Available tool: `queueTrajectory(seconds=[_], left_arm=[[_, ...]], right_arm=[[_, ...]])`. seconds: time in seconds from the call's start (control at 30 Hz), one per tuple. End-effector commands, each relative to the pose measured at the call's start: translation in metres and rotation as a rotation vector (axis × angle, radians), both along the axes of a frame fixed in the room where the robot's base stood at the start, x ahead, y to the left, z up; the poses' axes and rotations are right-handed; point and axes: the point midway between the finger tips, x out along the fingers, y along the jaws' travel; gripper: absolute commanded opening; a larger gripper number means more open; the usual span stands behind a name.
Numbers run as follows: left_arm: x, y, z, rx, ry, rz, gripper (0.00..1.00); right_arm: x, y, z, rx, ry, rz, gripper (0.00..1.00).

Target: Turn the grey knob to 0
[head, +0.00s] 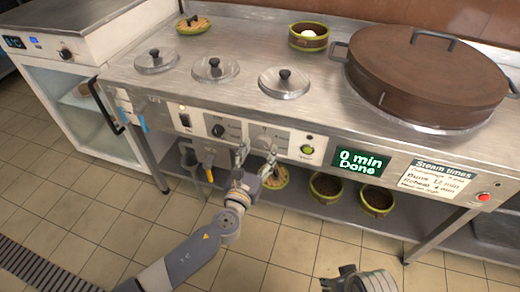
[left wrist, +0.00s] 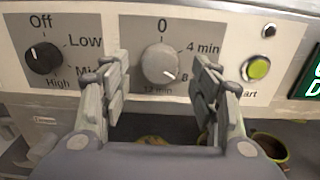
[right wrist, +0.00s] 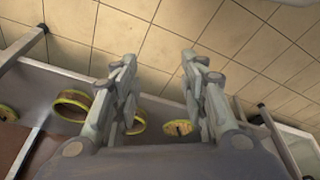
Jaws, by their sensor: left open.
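The grey knob (left wrist: 160,63) is on the front panel, and its white mark points to the lower right, near the 8. The 0 is printed straight above it, with 4 min at its upper right and 12 min below. In the head view the grey knob (head: 263,141) is small and partly behind my gripper. My left gripper (left wrist: 160,72) is open, with one finger on each side of the knob; I see gaps between the fingers and the knob. My right gripper (right wrist: 162,65) is open and empty, away from the panel.
A black knob (left wrist: 43,57) marked Off, Low and High is left of the grey one. A green button (left wrist: 257,68) is close to the right finger. A display (head: 360,162) reads "0 min Done".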

Motion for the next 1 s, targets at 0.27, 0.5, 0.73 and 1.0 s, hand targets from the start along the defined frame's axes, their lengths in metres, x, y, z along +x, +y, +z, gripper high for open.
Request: queueTrajectory(seconds=[0.27, 0.5, 0.73, 1.0], left_arm=[[0.018, -0.005, -0.001, 0.000, 0.001, 0.001, 0.57], [0.018, -0.005, 0.000, -0.001, 0.001, 0.001, 0.52], [0.018, -0.005, 0.000, -0.001, 0.001, 0.001, 0.12], [0.017, -0.005, -0.001, -0.019, 0.007, 0.001, 0.12]], right_arm=[[-0.001, -0.001, 0.010, 0.000, -0.006, -0.001, 0.40], [-0.001, -0.001, 0.011, 0.000, -0.005, -0.001, 0.40], [-0.001, -0.001, 0.011, -0.001, -0.006, -0.001, 0.40], [-0.002, -0.001, 0.010, -0.001, -0.002, -0.002, 0.40]])
